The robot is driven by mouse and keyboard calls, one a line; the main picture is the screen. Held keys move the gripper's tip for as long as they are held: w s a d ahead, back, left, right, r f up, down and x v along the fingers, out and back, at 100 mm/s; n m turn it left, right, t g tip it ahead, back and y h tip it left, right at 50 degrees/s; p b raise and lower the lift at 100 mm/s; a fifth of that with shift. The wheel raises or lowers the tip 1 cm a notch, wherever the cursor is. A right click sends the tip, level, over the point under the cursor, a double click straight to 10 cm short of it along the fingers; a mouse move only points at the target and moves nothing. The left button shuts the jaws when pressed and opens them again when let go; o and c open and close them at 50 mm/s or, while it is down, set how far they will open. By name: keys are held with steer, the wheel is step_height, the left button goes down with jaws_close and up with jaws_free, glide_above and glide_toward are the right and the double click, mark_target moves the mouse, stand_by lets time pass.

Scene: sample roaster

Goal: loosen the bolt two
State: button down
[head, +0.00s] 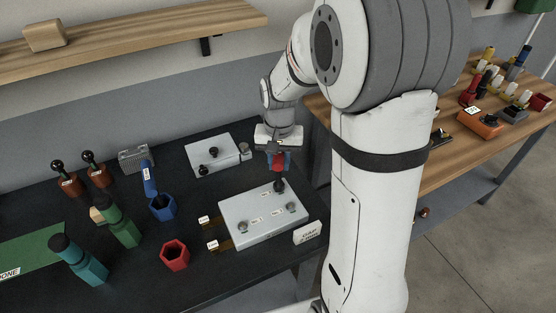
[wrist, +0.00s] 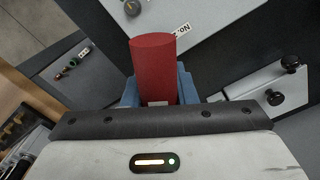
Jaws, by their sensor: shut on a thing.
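My gripper (head: 275,160) is shut on a red-handled tool (head: 278,168). In the wrist view the red cylinder (wrist: 153,65) stands between my blue fingers (wrist: 152,92). The tool is over the far edge of a light grey plate (head: 262,222) on the dark bench. A dark round piece (head: 279,186) shows just below the red handle; I cannot tell whether it is the tool's end or a bolt. Two other bolts show on the plate, one at right (head: 291,207) and one at left (head: 243,228). The plate's labels are too small to read surely.
An empty red hexagonal holder (head: 174,256) stands left of the plate. Green and teal tools stand farther left. A second grey plate (head: 212,155) with dark knobs lies behind. A white sign (head: 307,232) stands at the front right corner.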

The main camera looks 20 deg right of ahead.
steer(key=shift+d+n, duration=0.1)
steer(key=shift+n, duration=1.9)
steer(key=n, duration=0.3)
steer(key=shift+n, duration=0.4)
steer(key=n, duration=0.3)
steer(key=shift+d, duration=0.1)
steer(key=shift+n, duration=0.5)
